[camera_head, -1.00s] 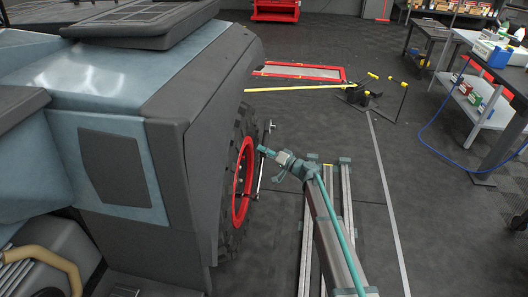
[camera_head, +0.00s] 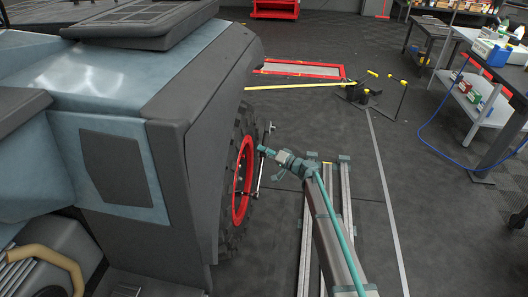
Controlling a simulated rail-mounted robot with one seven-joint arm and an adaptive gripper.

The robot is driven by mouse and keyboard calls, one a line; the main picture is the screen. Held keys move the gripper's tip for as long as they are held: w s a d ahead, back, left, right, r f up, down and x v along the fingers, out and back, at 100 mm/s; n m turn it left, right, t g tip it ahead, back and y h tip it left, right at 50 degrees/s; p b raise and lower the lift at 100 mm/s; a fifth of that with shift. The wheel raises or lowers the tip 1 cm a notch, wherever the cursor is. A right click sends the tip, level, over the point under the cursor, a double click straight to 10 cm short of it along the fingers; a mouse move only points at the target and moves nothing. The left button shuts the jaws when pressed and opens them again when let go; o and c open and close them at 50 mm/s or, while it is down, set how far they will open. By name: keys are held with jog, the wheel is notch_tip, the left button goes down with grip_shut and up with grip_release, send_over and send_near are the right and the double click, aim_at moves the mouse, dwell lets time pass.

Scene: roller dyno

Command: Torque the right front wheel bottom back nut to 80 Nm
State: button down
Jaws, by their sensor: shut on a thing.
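The wheel of the blue-grey vehicle is seen nearly edge-on, with a black tyre (camera_head: 230,240) and a red rim (camera_head: 238,208). My gripper (camera_head: 263,150) is beside the outer face of the wheel, shut on a long, thin metal torque wrench (camera_head: 260,178). The wrench stands roughly upright, with one end above my gripper and the other low by the rim. The wheel nuts are too small and too edge-on to make out. I cannot tell whether the wrench is seated on the bottom back nut.
The vehicle's body (camera_head: 175,130) fills the left side. A red-framed floor plate (camera_head: 300,70), a yellow bar (camera_head: 300,88) and black stands (camera_head: 357,93) lie beyond the wheel. A workbench (camera_head: 480,105) and a blue hose (camera_head: 425,125) are at right.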

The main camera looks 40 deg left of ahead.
jog(key=shift+w+a+f+m+h+p, duration=0.15)
jog(key=shift+f+m+p, duration=0.15)
jog(key=shift+f, duration=0.2)
jog(key=shift+w+a+f+m+h+p, duration=0.1)
jog(key=shift+w+f+m+h+p, duration=0.15)
jog(key=shift+f, duration=0.25)
dwell(1.4)
jog(key=shift+s+d+r+n+y+b, duration=0.25)
jog(key=shift+s+r+n+b, duration=0.3)
jog(key=shift+b, duration=0.8)
jog(key=shift+r+b, duration=0.35)
jog(key=shift+b, duration=0.2)
jog(key=shift+r+y+b, duration=0.25)
jog(key=shift+r+b, duration=0.2)
jog(key=shift+b, duration=0.1)
jog(key=shift+d, duration=0.25)
jog(key=shift+w+d+b, duration=0.35)
jog(key=shift+w+d, duration=0.1)
jog(key=shift+d, duration=0.35)
jog(key=shift+w+d+b, duration=0.3)
jog(key=shift+w+d, duration=0.15)
jog(key=shift+d, duration=0.3)
jog(key=shift+w+d, duration=0.1)
jog(key=shift+d, duration=0.1)
